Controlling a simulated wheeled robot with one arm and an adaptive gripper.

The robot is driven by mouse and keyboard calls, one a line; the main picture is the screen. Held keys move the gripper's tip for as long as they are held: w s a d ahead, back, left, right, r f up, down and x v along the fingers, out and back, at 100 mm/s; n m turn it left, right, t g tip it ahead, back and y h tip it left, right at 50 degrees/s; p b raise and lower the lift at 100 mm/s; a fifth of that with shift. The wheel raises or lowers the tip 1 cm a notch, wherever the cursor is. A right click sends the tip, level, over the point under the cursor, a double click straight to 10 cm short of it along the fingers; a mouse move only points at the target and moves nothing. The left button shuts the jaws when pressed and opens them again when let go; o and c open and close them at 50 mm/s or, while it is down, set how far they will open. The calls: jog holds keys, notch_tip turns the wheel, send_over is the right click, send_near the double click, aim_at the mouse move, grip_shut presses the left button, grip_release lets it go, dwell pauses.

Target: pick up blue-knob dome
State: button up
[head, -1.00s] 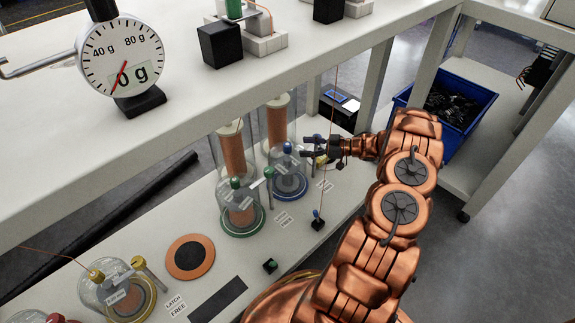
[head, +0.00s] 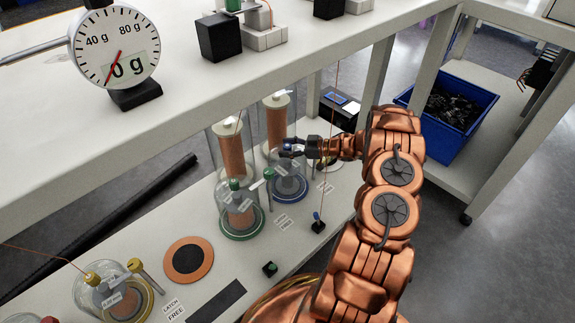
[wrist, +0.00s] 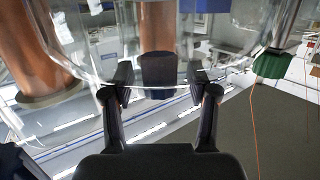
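The blue-knob dome (head: 290,187) is a clear glass dome on a blue-rimmed base, standing on the lower white shelf. My gripper (head: 291,148) is at its top, beside or around the blue knob, which the dark fingers largely hide. In the wrist view, my gripper (wrist: 160,88) has its two dark fingers apart. Clear glass and a dark grey shape show between and beyond them.
The green-knob dome (head: 240,215) stands close on the left; its green knob also shows in the wrist view (wrist: 270,63). Tall glass columns with copper coils (head: 277,127) stand behind. The upper shelf (head: 200,95) lies close above. A blue-topped post (head: 318,226) with a thin wire stands at the front right.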

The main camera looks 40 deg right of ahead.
grip_shut()
dwell(0.3)
jog(key=shift+r, duration=0.1)
dwell(0.4)
